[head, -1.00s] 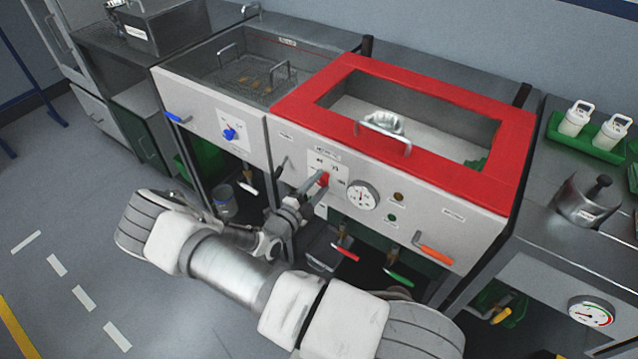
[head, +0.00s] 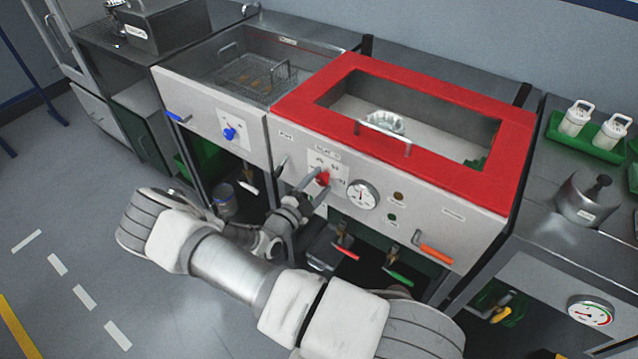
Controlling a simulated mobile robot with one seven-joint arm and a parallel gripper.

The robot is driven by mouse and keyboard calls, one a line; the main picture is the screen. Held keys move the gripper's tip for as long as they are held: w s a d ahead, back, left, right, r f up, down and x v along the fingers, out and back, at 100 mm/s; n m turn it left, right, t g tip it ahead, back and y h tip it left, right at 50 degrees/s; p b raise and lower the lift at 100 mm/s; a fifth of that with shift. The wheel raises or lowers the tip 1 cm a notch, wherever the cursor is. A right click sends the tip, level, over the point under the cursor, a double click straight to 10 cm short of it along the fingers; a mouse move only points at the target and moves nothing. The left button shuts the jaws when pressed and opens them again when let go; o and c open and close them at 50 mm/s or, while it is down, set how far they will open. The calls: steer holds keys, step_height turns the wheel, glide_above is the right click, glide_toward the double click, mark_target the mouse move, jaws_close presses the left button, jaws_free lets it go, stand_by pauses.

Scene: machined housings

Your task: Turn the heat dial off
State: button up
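The red heat dial (head: 323,178) sits on a white label plate on the front panel of the red-topped unit, left of a round gauge (head: 362,195). My gripper (head: 321,181) is at the dial, with one finger to its upper left and the other to its lower right. The fingers look spread, with the dial between them. Contact with the dial is too small to make out. The dial's pointer and the marks it faces are partly hidden and too small to read.
A blue dial (head: 230,134) is on the basin unit to the left. A metal handle (head: 383,138) stands on the red lid frame (head: 425,176).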

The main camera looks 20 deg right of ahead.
steer(key=shift+o, duration=0.7)
steer(key=v, duration=1.7)
steer(key=shift+a, duration=0.2)
steer(key=shift+s, duration=0.1)
